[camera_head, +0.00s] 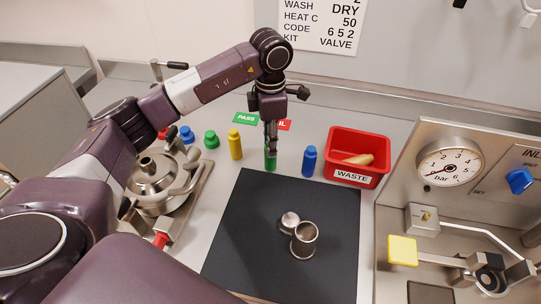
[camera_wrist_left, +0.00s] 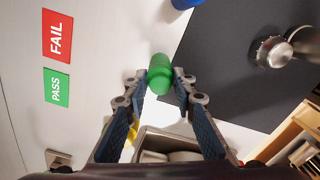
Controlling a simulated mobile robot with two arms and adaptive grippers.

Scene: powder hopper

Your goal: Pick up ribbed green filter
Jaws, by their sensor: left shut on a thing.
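The ribbed green filter (camera_head: 270,163) is an upright green cylinder just behind the dark mat. My left gripper (camera_head: 270,143) comes down on it from above and is shut on its upper part. In the left wrist view the green filter (camera_wrist_left: 160,75) sits between the two fingertips of the left gripper (camera_wrist_left: 160,84). I cannot tell whether the filter's lower end touches the counter. My right gripper is not in view.
A blue cylinder (camera_head: 309,161) and a red WASTE bin (camera_head: 357,178) stand to the right, a yellow cylinder (camera_head: 235,144) to the left. Metal cups (camera_head: 304,241) are on the dark mat (camera_head: 250,240). PASS (camera_head: 246,118) and FAIL labels lie behind.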

